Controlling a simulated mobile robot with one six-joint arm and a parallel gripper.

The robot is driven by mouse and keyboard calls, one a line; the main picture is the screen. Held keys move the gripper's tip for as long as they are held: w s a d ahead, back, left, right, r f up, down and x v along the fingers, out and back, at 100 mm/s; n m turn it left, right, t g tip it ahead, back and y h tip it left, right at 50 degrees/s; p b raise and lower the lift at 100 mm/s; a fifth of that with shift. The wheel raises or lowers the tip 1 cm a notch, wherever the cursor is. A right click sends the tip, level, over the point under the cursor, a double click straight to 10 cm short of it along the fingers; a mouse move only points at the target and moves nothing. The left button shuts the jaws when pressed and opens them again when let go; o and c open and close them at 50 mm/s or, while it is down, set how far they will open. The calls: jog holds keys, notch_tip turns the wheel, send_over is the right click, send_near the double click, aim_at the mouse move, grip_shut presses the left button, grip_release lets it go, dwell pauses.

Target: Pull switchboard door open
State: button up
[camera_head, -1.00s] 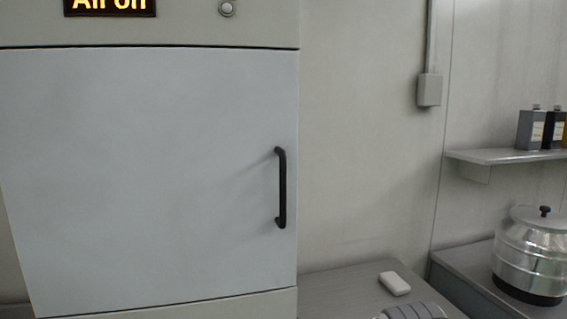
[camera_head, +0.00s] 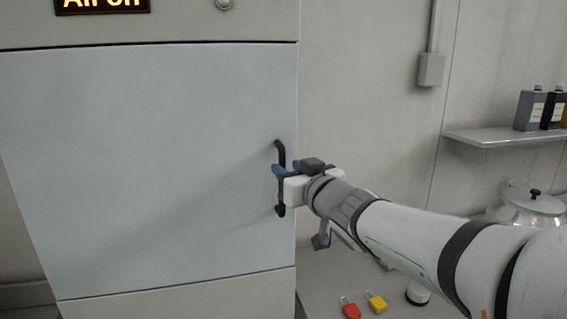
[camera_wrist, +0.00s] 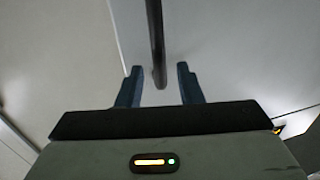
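The switchboard door (camera_head: 130,170) is a pale grey panel and sits shut, flush with its cabinet (camera_head: 190,27). Its black vertical bar handle (camera_head: 280,150) is near the door's right edge. My gripper (camera_head: 284,168) is at the handle and covers its middle in the head view. In the wrist view, the blue fingers of my gripper (camera_wrist: 158,86) are open, one on each side of the handle (camera_wrist: 156,40). A gap shows between the bar and each finger. The bar's end lies between the fingertips, a little nearer the left one in the picture.
A red padlock (camera_head: 350,309) and a yellow padlock (camera_head: 376,303) lie on the grey surface below my arm. A shelf (camera_head: 500,137) with bottles is on the right wall, above a metal pot (camera_head: 520,208). A lit sign (camera_head: 100,4) is above the door.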

aim_at(284, 165)
jog(key=shift+x, duration=2)
jog(key=shift+c, duration=0.2)
grip_shut()
